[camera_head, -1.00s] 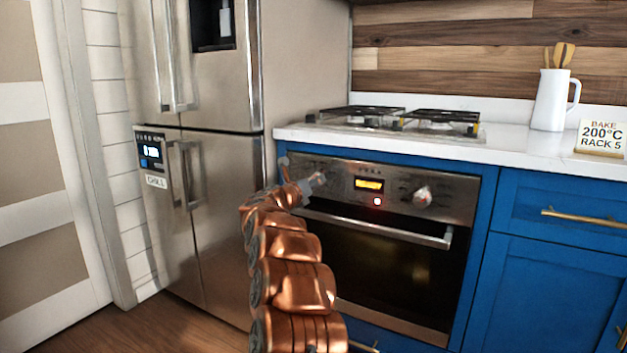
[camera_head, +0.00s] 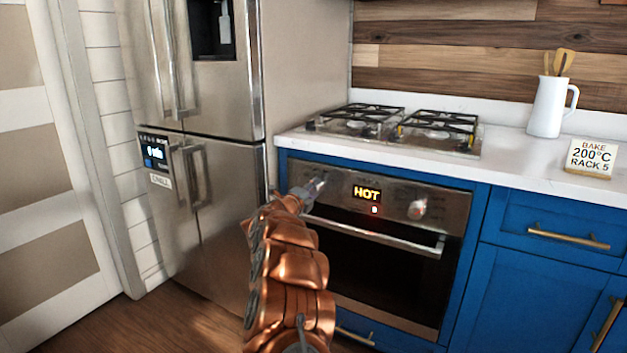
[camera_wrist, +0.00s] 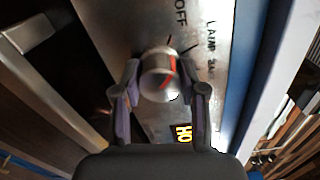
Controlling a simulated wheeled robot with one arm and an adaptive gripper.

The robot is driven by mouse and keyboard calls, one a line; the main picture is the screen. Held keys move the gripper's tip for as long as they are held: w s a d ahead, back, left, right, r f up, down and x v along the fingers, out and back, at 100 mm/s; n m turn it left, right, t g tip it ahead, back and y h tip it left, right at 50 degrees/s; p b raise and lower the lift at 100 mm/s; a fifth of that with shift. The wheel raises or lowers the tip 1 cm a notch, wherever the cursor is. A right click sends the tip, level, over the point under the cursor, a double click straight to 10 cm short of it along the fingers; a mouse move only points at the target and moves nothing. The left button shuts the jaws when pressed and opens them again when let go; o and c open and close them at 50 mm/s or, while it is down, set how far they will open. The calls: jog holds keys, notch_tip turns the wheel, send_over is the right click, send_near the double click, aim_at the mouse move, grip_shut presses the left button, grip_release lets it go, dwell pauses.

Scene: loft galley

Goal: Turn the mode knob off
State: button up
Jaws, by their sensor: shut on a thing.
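The mode knob (camera_wrist: 154,85) is a round silver knob with a red line in the wrist view. The red line runs roughly up the picture on the knob's right side. The word OFF is printed on the panel above the knob, and LAMP stands to its right. My gripper (camera_wrist: 158,72) is shut on the knob, one finger on each side. In the head view my gripper (camera_head: 316,186) is at the left part of the oven panel (camera_head: 335,185) and hides the knob there.
The oven display (camera_head: 366,193) reads HOT, with a red light below it. A second knob (camera_head: 417,208) is farther right, above the oven handle (camera_head: 375,234). The fridge (camera_head: 225,200) stands close on the left. A gas hob (camera_head: 465,151) is above.

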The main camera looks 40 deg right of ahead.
jog(key=shift+n+p, duration=1.3)
jog(key=shift+p, duration=0.1)
jog(key=o, duration=1.1)
jog(key=shift+o, duration=0.2)
jog(key=shift+a, duration=0.1)
jog(key=v, duration=1.1)
jog(key=shift+s+a, duration=0.15)
jog(key=shift+a, duration=0.25)
